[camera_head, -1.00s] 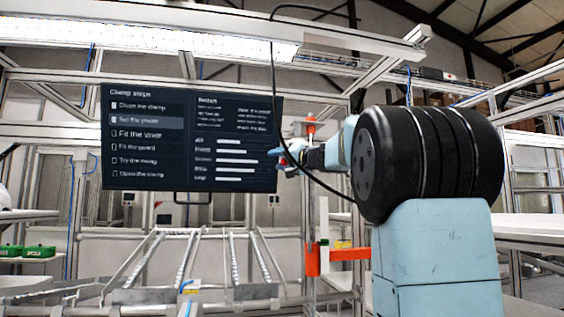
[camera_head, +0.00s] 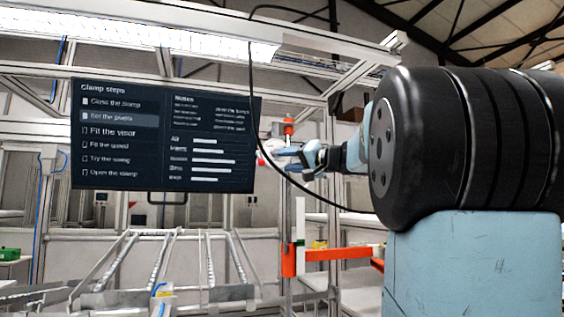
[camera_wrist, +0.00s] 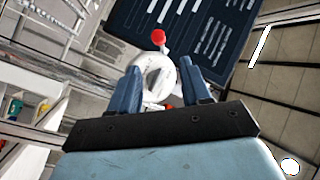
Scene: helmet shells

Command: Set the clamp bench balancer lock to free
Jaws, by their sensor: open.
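A white round body (camera_wrist: 157,75), which looks like the balancer, sits ahead of and between my fingers in the wrist view. A red ball knob (camera_wrist: 158,37) stands on a short stem at its far side, beyond my fingertips. A small red spot (camera_wrist: 168,107) shows near its lower edge. My gripper (camera_wrist: 164,78) is open with nothing held; I cannot tell whether a finger touches the white body. The lock's setting cannot be read.
A dark screen (camera_head: 165,136) listing clamp steps, with "Set the pivots" highlighted, hangs left of my gripper. A black cable (camera_head: 253,100) loops down past it. An orange bracket (camera_head: 320,254) is below. A rail frame (camera_head: 150,240) stands lower left.

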